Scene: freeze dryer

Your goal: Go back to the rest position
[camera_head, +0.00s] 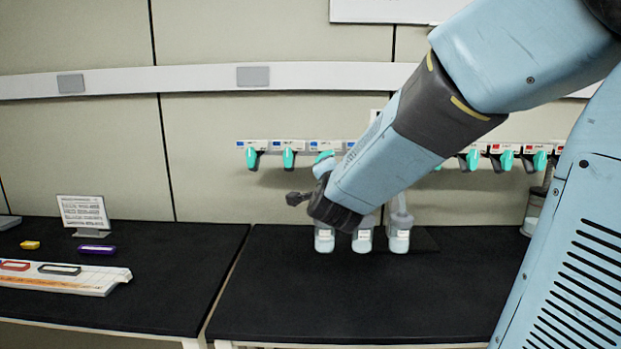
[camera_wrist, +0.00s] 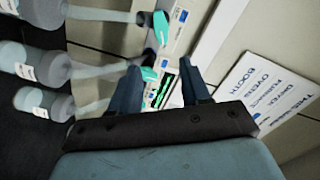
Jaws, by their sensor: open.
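My gripper (camera_wrist: 160,84) is open in the wrist view. Its two dark fingers stand apart with nothing held between them. In the head view my arm reaches in from the upper right toward the wall. The gripper is mostly hidden there behind the dark wrist end. Three flasks with white labels, left (camera_head: 324,241), middle (camera_head: 363,241) and right (camera_head: 399,241), hang or stand just below and behind the wrist. Flasks also line the left of the wrist view (camera_wrist: 40,62).
Teal valves (camera_head: 289,158) run along the wall manifold, with some hidden by my arm. Another flask (camera_head: 532,210) is at the right. The black bench (camera_head: 330,300) is clear in front. A left bench holds a sign (camera_head: 83,212), a white rack (camera_head: 95,281) and small coloured blocks.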

